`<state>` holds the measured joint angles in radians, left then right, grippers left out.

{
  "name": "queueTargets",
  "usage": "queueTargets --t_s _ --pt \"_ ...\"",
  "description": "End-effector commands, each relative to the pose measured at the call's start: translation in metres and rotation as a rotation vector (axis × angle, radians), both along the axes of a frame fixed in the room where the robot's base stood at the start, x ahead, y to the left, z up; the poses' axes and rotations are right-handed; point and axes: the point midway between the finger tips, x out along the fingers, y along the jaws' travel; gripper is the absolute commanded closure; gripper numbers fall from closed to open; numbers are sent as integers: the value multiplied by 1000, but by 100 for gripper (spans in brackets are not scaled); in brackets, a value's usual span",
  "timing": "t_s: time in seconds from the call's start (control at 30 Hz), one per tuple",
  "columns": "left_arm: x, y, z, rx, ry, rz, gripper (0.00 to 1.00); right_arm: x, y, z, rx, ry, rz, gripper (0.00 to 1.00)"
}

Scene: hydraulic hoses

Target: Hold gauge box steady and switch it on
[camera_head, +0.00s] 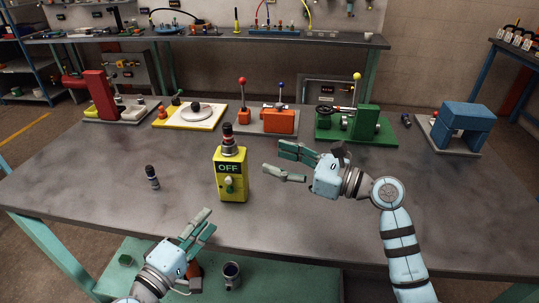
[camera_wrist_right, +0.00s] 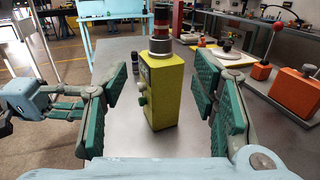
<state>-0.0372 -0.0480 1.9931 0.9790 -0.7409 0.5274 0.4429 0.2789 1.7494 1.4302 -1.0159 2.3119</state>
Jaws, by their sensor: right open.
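The yellow gauge box (camera_head: 231,187) stands upright on the table, with a dark sign reading OFF, a switch knob (camera_head: 229,184) on its front and a dark, banded cylindrical fitting on top. My right gripper (camera_head: 291,164) is open and empty to the right of the box, fingers pointing at it. In the right wrist view the box (camera_wrist_right: 165,95) appears between the open fingers, beyond the tips, with no visible contact. My left gripper (camera_head: 201,231) is in front of the box and lower left, apart from it; its finger gap is unclear.
A small dark cylinder (camera_head: 152,177) stands left of the box. Red, white, orange, green and blue fixtures line the table's back, including a blue block (camera_head: 463,127) at right. A dark cup (camera_head: 231,273) sits on the green lower shelf. The table's right front is clear.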

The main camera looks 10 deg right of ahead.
Motion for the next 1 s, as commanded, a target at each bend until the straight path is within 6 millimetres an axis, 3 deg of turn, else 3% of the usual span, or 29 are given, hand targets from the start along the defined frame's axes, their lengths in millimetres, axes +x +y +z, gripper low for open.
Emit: queueTargets --t_s 0.5,0.7,0.93,1.0 --pt "0 0 0 0 0 0 67 72 96 0 4 3 0 46" --pt "0 0 0 0 0 0 67 84 112 -1 2 4 -2 46" --pt "0 0 0 0 0 0 67 85 112 -1 0 3 -3 46" --pt "0 0 0 0 0 0 67 85 112 -1 0 3 -3 58"
